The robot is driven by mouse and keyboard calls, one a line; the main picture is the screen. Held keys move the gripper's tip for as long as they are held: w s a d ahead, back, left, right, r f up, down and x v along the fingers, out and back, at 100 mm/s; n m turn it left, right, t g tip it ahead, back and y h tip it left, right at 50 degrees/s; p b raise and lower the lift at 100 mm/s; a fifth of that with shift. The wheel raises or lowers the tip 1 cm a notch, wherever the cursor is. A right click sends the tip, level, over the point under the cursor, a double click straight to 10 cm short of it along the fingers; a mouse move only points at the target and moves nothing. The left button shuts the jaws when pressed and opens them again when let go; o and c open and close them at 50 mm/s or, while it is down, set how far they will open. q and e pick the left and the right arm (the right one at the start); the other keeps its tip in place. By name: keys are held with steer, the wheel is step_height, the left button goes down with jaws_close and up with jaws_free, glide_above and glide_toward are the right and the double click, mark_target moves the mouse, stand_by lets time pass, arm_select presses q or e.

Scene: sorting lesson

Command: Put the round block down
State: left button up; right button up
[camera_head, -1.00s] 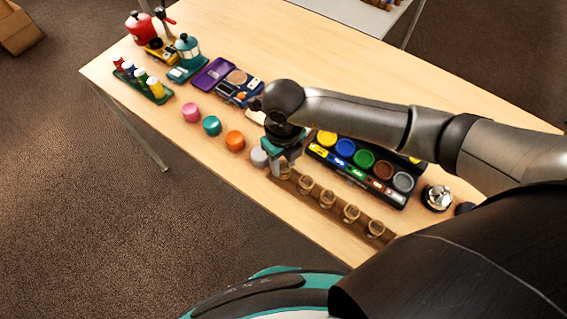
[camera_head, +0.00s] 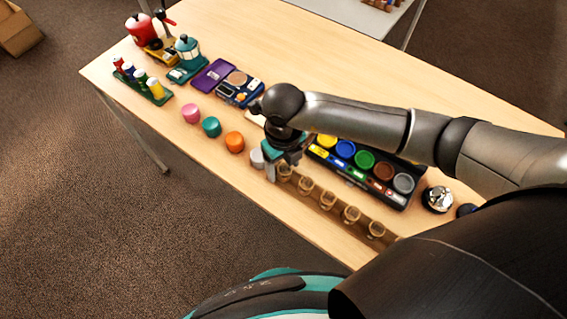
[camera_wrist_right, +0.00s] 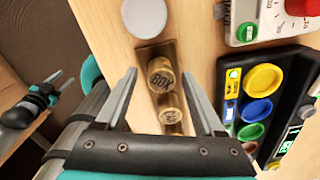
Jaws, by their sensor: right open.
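A pale grey round block (camera_head: 257,158) lies on the table just left of the gripper.
Orange (camera_head: 235,141), teal (camera_head: 211,126) and pink (camera_head: 191,113) round blocks stand in a row leftward. A black tray (camera_head: 392,199) of coloured discs lies right of the rack. A bell (camera_head: 438,198) stands further right.

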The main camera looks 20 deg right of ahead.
mark_target(284, 168)
step_height(284, 168, up, 12)
steer(key=p, duration=0.2)
steer(key=shift+r, duration=0.15)
stand_by(0.5)
